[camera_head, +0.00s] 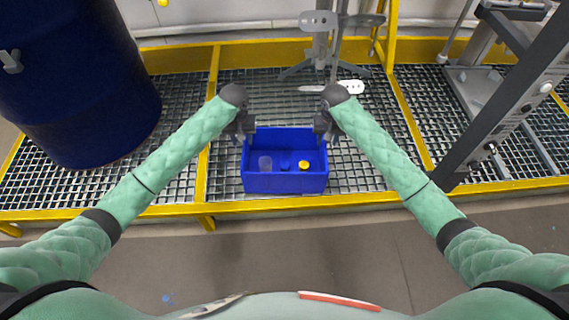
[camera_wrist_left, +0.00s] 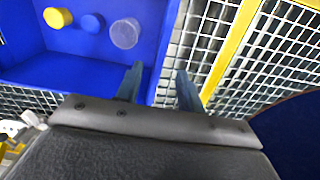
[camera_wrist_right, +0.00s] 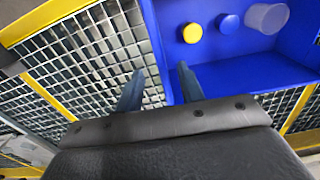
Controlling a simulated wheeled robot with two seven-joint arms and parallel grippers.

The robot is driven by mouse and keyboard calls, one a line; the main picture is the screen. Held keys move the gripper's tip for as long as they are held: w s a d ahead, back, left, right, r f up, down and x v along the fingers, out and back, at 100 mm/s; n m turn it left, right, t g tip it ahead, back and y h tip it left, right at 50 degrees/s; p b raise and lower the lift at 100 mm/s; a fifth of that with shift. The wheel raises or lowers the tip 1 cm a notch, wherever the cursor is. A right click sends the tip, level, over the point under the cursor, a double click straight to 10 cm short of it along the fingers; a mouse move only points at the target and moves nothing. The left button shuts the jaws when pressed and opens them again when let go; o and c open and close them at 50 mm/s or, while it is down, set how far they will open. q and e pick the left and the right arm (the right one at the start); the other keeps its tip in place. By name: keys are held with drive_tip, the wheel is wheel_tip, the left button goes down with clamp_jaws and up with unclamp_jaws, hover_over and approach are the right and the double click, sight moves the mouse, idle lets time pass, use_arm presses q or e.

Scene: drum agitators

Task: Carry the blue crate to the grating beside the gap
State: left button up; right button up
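The blue crate (camera_head: 285,184) sits on the middle panel of the metal grating (camera_head: 225,170), close to the front edge. It holds a translucent cup, a small blue piece and a yellow piece. My left gripper (camera_head: 247,128) is at the crate's left side wall, and my right gripper (camera_head: 325,128) is at its right side wall. In the left wrist view the fingers (camera_wrist_left: 158,72) are apart, one over the crate and one over the grating. In the right wrist view the fingers (camera_wrist_right: 160,72) are likewise apart at the wall. I cannot make out the gap for certain.
A large dark blue drum (camera_head: 75,80) stands on the left grating. A grey metal frame (camera_head: 505,110) stands on the right. An agitator stand with paddles (camera_head: 325,45) is behind the crate. Yellow rails (camera_head: 290,204) border the grating. The floor in front is open.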

sight(244, 149)
use_arm(q)
drive_tip(key=shift+f, duration=0.1)
use_arm(e)
drive_tip(key=shift+f, duration=0.1)
